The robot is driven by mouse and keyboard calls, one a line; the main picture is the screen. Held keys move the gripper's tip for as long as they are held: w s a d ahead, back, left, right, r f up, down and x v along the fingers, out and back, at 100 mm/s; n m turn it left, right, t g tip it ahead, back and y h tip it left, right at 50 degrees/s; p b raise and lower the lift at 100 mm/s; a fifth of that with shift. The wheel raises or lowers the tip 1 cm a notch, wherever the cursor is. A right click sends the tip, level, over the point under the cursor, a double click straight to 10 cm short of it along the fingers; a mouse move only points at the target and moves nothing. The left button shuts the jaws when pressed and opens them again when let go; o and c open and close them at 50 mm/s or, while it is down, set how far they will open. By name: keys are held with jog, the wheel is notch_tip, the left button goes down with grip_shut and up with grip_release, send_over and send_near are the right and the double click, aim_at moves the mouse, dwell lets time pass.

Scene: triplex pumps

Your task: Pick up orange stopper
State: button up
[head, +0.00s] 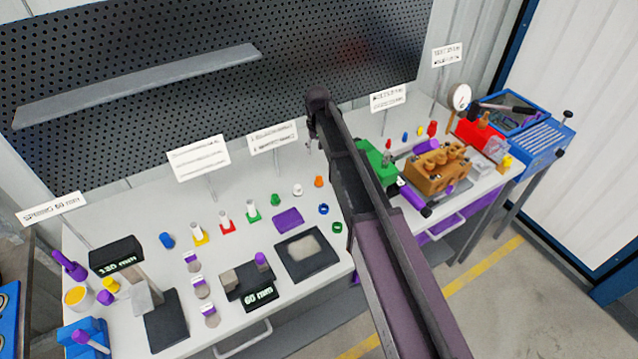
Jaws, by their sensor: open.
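A small orange stopper (319,181) stands on the light grey workbench (130,215), at the right end of a slanting row of small coloured parts. It is just left of my dark arm, which crosses the picture from the bottom right to the upper middle. The stopper is uncovered and nothing is seen touching it. My gripper is not visible; the arm's far end rises above the bench and hides what lies behind it.
Next to the stopper in the row are a white part (297,190) and a green part (275,200). Blue (323,209) and green (337,228) rings lie nearby. Sign posts stand behind. An orange-brown pump block (437,168) is right of my arm.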

aim_at(319, 177)
jog(key=shift+w+f+b, duration=0.1)
jog(key=shift+f+b, duration=4)
jog(key=shift+f, duration=0.15)
jog(key=shift+d+f+b, duration=0.15)
jog(key=shift+f+b, duration=2.45)
grip_shut()
